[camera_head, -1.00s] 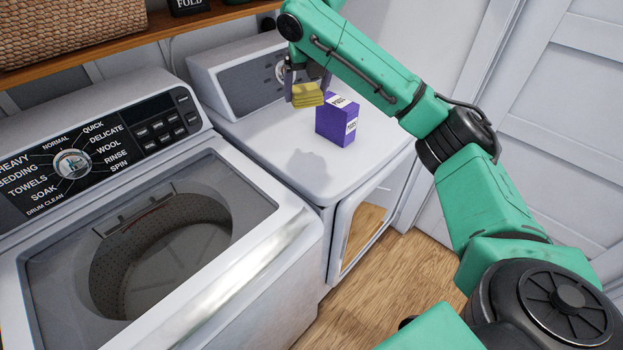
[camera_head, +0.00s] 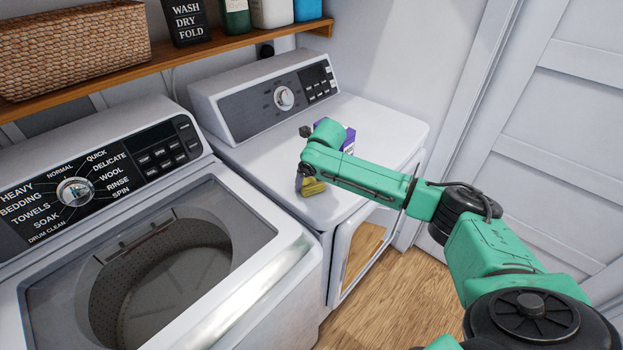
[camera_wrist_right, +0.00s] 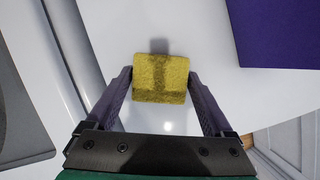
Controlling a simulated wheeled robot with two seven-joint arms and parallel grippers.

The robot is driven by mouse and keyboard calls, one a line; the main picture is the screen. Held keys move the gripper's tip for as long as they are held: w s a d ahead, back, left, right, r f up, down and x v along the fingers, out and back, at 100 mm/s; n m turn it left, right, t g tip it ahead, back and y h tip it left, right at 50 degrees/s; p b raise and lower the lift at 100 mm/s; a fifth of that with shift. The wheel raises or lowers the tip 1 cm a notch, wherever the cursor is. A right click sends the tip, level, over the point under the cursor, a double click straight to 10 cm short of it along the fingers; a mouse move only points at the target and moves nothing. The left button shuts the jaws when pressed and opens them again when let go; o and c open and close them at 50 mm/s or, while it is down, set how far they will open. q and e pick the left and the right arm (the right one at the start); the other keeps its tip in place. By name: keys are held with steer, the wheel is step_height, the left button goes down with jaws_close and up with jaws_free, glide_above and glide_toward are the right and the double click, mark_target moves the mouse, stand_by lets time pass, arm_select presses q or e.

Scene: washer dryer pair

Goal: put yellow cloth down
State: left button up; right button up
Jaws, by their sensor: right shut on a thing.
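The yellow cloth (camera_head: 313,187) is a small folded piece. My right gripper (camera_head: 303,182) is shut on it, low over the front left part of the dryer top (camera_head: 262,165). In the right wrist view the cloth (camera_wrist_right: 161,80) sits between the two fingertips of my right gripper (camera_wrist_right: 161,84), above the white surface. A shadow shows just beyond the cloth there. I cannot tell whether the cloth touches the dryer top. My arm hides part of the gripper in the head view. My left gripper is not in view.
A purple box (camera_head: 349,139) stands on the dryer behind my arm; it also shows at the upper right of the wrist view (camera_wrist_right: 280,35). The open-topped washer (camera_head: 255,270) is to the left. A shelf (camera_head: 165,57) with a basket (camera_head: 75,42) and bottles runs above.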

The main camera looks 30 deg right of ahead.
steer(key=o, duration=0.9)
steer(key=shift+f, duration=0.1)
steer(key=b+v, duration=0.1)
steer(key=v, duration=1.1)
steer(key=shift+b, duration=0.3)
